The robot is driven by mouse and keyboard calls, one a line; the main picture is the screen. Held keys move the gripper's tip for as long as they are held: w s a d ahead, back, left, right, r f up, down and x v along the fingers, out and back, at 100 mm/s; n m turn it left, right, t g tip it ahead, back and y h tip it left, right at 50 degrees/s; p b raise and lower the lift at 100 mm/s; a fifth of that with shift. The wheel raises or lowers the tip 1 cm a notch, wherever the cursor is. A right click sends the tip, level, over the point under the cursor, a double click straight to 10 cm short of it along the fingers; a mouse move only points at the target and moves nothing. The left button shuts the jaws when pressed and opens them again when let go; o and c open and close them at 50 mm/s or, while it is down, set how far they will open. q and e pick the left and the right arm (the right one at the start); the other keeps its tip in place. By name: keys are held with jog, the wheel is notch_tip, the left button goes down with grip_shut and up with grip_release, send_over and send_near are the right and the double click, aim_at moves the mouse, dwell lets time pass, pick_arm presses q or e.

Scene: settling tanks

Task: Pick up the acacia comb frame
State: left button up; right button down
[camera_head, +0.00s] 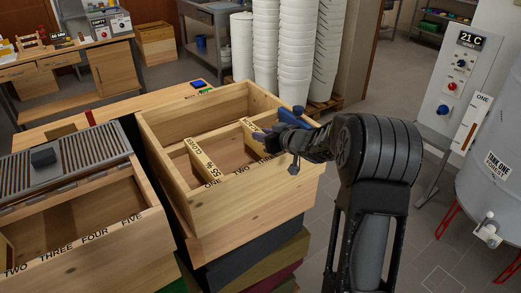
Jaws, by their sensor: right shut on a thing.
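A wooden box (238,213) with an open top stands in the middle, its front edge marked ONE and TWO. A comb frame with a label reading CLOVER and 55 % (201,163) sits in it at slot ONE. A second comb frame (250,139) is to the right of it, with its lettering mostly hidden, so I cannot confirm it is acacia. My right gripper (277,136) reaches in from the right over the box's right side and is shut on this second frame's end. The frame looks still inside the box. My left gripper is not in view.
Another box (92,240) with a slotted metal grate (68,160) stands at the left, its edge marked TWO to FIVE. Tall stacks of white buckets (297,50) stand behind. A steel tank (493,165) and a control panel (459,75) are at the right.

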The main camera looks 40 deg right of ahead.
jog(key=shift+r, duration=0.15)
dwell(0.6)
notch_tip(320, 180, up, 18)
jog(key=p, duration=0.4)
dwell(0.3)
dwell(0.6)
